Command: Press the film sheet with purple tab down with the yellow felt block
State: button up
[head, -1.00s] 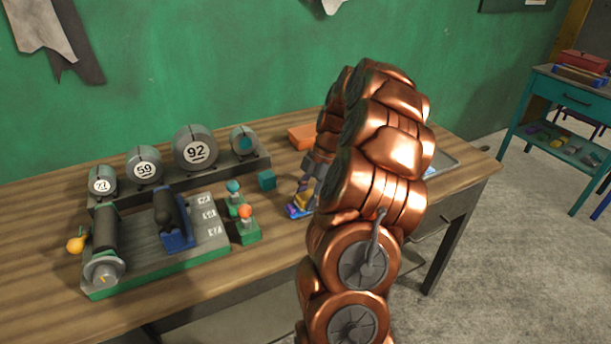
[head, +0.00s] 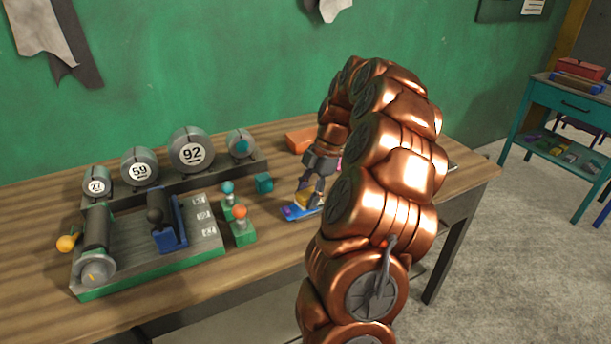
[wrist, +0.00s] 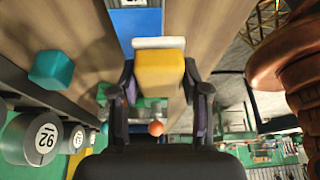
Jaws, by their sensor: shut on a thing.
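My gripper (wrist: 160,90) is shut on the yellow felt block (wrist: 160,73), with one dark finger on each side. A pale strip, likely the felt, runs along the block's far edge. In the head view the block (head: 305,200) shows between my fingers, low over a blue flat piece (head: 293,212) on the bench. The blue piece also shows at the top edge of the wrist view (wrist: 137,20). I cannot tell whether the block touches it. I cannot clearly make out the film sheet or its purple tab; my arm hides part of that area.
A teal cube (head: 264,184) and green blocks with a teal knob and an orange knob (head: 240,214) stand left of my gripper. Further left is a roller fixture (head: 150,245), with numbered rolls (head: 192,152) behind. An orange block (head: 300,139) lies at the back.

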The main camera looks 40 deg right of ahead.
jog(key=shift+r, duration=2.55)
